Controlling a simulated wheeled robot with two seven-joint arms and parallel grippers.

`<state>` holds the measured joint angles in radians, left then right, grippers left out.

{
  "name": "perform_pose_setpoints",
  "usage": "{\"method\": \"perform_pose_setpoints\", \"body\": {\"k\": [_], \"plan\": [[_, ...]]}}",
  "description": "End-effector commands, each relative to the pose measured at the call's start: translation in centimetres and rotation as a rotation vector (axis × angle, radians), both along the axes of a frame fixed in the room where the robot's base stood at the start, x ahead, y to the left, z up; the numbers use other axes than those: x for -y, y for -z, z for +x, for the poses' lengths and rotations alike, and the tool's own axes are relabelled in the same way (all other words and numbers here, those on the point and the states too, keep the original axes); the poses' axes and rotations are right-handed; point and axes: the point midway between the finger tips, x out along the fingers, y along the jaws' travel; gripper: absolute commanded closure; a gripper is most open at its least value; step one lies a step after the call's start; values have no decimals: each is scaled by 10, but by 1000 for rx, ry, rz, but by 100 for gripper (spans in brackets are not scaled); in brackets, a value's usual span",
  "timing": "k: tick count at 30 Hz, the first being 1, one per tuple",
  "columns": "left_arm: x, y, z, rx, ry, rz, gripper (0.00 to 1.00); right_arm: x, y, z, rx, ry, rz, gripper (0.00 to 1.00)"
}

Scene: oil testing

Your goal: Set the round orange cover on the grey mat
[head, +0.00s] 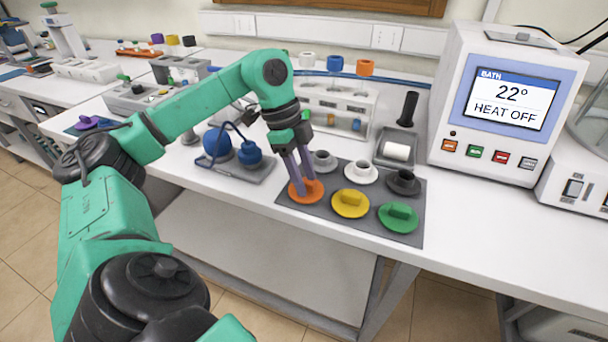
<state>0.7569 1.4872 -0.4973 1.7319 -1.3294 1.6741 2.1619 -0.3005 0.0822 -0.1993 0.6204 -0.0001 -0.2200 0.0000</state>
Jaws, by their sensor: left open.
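The round orange cover (306,195) lies on the grey mat (328,217), at the mat's left front part. My left gripper (302,188) reaches down from above, with its fingertips at the top of the orange cover. Its fingers are open and stand around the middle of the cover, hiding its knob. I cannot tell whether the fingers touch it. My right gripper is not in view.
Also on the mat are a yellow cover (350,204), a green cover (399,217), and grey (323,161), white (360,171) and black (403,182) pieces. The bath unit (505,105) stands to the right. A blue-bulb stand (236,165) is to the left.

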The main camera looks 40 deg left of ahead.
Motion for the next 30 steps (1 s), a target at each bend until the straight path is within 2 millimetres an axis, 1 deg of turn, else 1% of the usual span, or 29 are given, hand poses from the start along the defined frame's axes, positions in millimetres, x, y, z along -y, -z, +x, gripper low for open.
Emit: {"method": "perform_pose_setpoints", "body": {"k": [2,5,12,15,19,30], "plan": [[-1,-6,0,2,-1,0,51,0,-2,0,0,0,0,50],[-6,-24,-1,5,-1,-1,51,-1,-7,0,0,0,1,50],[-24,-90,-8,5,-1,-3,51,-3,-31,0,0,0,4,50],[-30,-108,-10,3,-1,-1,51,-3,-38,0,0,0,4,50],[-34,-116,-12,0,0,-1,51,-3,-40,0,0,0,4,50],[-34,-115,-12,0,0,0,51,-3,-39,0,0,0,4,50]]}}
